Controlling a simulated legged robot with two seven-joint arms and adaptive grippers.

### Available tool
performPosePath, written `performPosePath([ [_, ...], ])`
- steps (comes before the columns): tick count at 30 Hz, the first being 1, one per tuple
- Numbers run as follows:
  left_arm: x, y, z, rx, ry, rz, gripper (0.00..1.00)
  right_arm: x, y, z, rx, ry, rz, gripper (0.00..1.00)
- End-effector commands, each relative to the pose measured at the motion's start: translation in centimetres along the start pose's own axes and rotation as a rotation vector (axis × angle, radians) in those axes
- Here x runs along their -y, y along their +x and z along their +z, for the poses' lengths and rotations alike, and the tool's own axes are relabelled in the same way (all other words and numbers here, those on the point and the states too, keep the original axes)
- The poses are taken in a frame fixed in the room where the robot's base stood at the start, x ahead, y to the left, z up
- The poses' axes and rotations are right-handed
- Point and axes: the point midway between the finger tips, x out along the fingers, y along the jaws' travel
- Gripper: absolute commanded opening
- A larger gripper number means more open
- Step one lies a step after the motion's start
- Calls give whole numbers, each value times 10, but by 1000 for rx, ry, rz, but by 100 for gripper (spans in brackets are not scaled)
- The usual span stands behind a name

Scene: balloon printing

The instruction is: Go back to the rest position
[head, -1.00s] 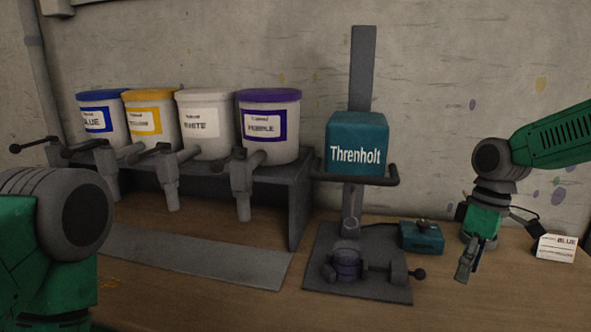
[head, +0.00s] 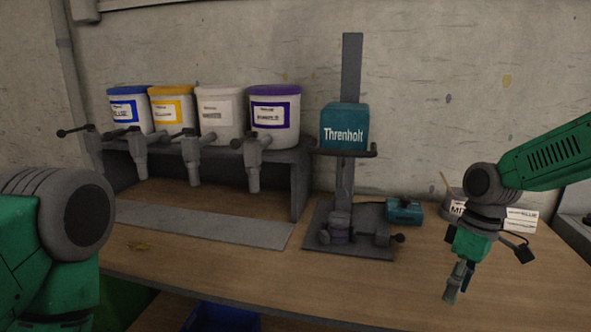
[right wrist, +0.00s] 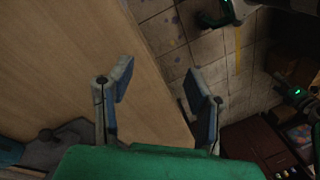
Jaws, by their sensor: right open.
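My right gripper (head: 456,283) hangs over the right part of the wooden table (head: 350,285) in the head view, fingers pointing down. In the right wrist view its two fingers (right wrist: 158,88) are spread apart with nothing between them, above the table edge and the tiled floor. My left arm (head: 50,240) stands at the left of the head view; its gripper is not in view.
A white card (head: 521,219) and a grey can (head: 452,207) lie behind my right gripper.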

Motion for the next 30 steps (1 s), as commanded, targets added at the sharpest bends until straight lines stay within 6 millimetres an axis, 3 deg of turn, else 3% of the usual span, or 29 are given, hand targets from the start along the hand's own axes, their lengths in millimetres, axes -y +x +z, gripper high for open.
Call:
performPosePath([
  [8,0,3,0,0,0,0,79,30,78,5,-20,73,-14,46],
  [14,0,7,1,1,0,0,79,65,163,27,-36,186,-21,46],
  [18,0,10,1,1,0,0,79,106,239,74,-46,334,-2,46],
  [21,0,13,1,1,0,0,79,132,278,119,-56,448,43,46],
  [24,0,15,1,1,0,0,79,151,298,162,-66,539,100,46],
  [27,0,16,1,1,0,0,79,162,305,194,-80,603,156,46],
  [30,0,17,1,1,0,0,79,167,305,214,-92,637,196,46],
])
